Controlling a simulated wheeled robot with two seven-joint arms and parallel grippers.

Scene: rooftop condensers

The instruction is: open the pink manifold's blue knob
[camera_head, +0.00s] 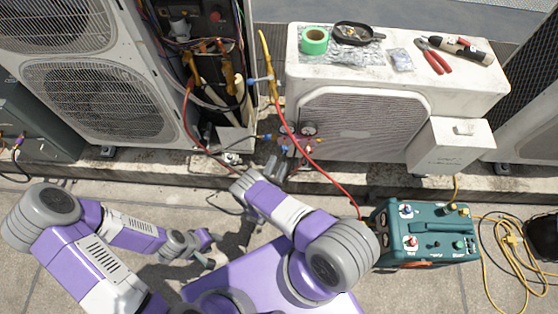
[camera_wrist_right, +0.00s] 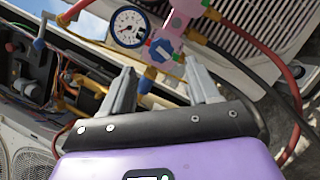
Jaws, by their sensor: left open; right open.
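The pink manifold (camera_wrist_right: 186,16) shows at the top of the right wrist view, with a round white gauge (camera_wrist_right: 128,27) on its left. Its blue knob (camera_wrist_right: 160,50) faces my right gripper (camera_wrist_right: 160,66), whose two fingers are apart, one toward each side of the knob in the picture. I cannot tell whether they touch it. In the head view the manifold (camera_head: 293,146) is small, in front of the white condenser, and my right gripper (camera_head: 276,167) is close by it. My left gripper (camera_head: 209,259) is low over the paving, apart from the manifold, open and empty.
A red hose (camera_head: 318,163) runs from the manifold area toward a teal machine (camera_head: 426,234) at right. An open condenser with wiring (camera_head: 205,75) stands at left. Tape (camera_head: 314,40), a black dish (camera_head: 353,33) and pliers (camera_head: 435,58) lie on the white condenser (camera_head: 420,90).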

